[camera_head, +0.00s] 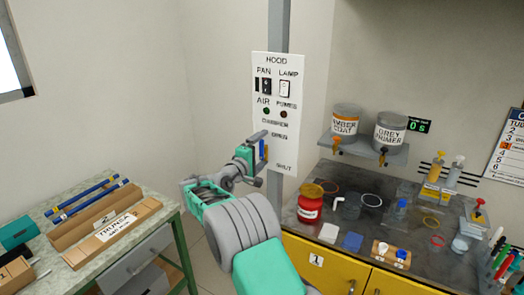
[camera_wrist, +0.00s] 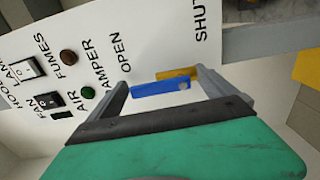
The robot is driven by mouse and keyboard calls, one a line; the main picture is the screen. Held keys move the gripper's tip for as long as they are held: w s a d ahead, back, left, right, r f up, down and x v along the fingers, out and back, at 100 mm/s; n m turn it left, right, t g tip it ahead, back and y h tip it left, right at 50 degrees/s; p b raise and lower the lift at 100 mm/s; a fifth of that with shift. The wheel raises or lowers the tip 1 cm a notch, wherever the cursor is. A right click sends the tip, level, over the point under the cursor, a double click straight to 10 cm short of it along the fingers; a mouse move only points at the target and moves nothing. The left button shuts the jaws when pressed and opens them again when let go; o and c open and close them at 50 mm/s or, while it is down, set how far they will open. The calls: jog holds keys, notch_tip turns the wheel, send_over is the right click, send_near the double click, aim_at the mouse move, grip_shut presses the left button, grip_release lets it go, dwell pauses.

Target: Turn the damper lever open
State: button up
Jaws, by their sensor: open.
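The damper lever (camera_head: 262,148) is a blue bar on the white hood panel (camera_head: 275,80), between the printed words OPEN and SHUT. In the wrist view the blue lever (camera_wrist: 158,87) lies between my fingers, with a grey round spot near its right end and a yellow piece (camera_wrist: 178,73) behind it. The lever stands roughly upright on the panel in the head view. My gripper (camera_head: 263,156) is at the panel, its fingers apart on either side of the lever. In the wrist view my gripper (camera_wrist: 163,82) is open; a gap shows between the lever and each finger.
The panel carries a fan switch (camera_wrist: 47,101), a lamp switch (camera_wrist: 24,70), a green air light (camera_wrist: 88,92) and a dark red fumes light (camera_wrist: 69,57). A cluttered bench (camera_head: 330,225) stands to the right, a green table (camera_head: 150,205) to the left. A grey post (camera_head: 278,25) rises behind the panel.

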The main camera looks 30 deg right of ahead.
jog(key=b+v, duration=0.2)
jog(key=v, duration=0.5)
jog(key=shift+s+a, duration=0.2)
jog(key=shift+a, duration=0.15)
